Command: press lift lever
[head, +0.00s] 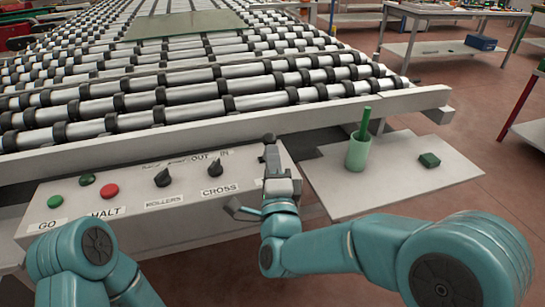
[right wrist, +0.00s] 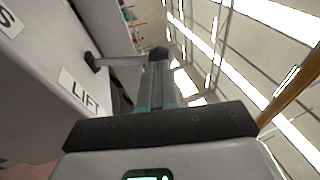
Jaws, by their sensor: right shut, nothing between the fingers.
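The lift lever (right wrist: 125,59) shows in the right wrist view as a grey rod from a dark base on the white panel, with its dark knob end by my fingertips. In the head view a dark knob (head: 268,139) stands at the panel's right end. My right gripper (head: 278,178) is shut and empty just in front of it and hides part of the panel. In the right wrist view the gripper (right wrist: 155,82) is beside the rod's end; I cannot tell whether they touch. The LIFT label (right wrist: 84,97) is below the lever's base. My left gripper is out of view.
The control panel (head: 130,225) carries a green button (head: 55,201), a red button (head: 109,190) and two black knobs. Behind it is a roller conveyor (head: 200,90). A side shelf (head: 400,190) holds a green cup (head: 357,155) and a green block (head: 429,160).

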